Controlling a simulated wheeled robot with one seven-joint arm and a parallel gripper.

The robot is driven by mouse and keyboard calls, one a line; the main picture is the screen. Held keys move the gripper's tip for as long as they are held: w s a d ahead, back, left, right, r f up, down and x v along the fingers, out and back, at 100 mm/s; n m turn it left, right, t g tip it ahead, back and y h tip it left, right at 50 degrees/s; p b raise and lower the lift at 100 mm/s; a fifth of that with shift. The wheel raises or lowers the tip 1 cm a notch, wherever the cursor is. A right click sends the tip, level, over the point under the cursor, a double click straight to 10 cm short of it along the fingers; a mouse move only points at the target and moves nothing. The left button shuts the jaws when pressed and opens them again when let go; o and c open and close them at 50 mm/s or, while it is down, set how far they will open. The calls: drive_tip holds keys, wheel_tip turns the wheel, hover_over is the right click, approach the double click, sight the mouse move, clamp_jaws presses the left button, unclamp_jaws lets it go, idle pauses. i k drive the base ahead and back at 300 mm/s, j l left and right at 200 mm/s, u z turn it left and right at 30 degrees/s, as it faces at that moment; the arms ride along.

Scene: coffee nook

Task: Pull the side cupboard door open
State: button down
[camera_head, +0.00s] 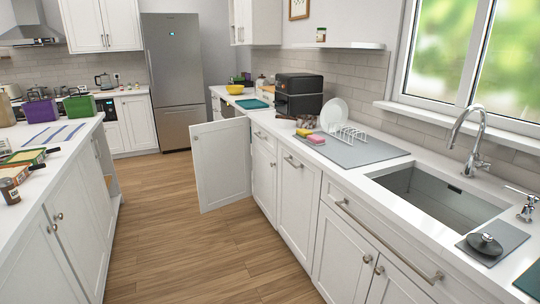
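A white cupboard door (220,164) stands swung out from the right-hand counter into the aisle, roughly at a right angle to the cupboard fronts. A small knob (196,138) shows near its upper left edge. The inside of the cupboard behind it is hidden. The other lower doors on this side, such as the white door with a bar handle (296,200), are shut. I cannot tell for certain which door is the side cupboard door. My gripper is not in view.
The wooden floor (175,240) between the two counters is clear up to the open door. The left counter (60,160) bounds the aisle. A steel fridge (174,80) stands at the back. The right counter holds a sink (440,199) and a dish rack (350,137).

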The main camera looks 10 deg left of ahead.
sight(221, 150)
drive_tip(key=i+j+u, duration=0.15)
drive_tip(key=i+u, duration=0.15)
drive_tip(key=i, duration=0.35)
drive_tip(key=i+u, duration=0.3)
drive_tip(key=i, duration=0.35)
drive_tip(key=i+l+u, duration=0.3)
drive_tip(key=i, duration=0.35)
drive_tip(key=i+j, duration=0.1)
drive_tip(key=i, duration=0.85)
drive_tip(key=i+j, duration=0.15)
drive_tip(key=i, duration=0.8)
drive_tip(key=i+l+u, duration=0.1)
drive_tip(key=i, duration=0.35)
drive_tip(key=i+l+u, duration=0.15)
drive_tip(key=i, duration=0.3)
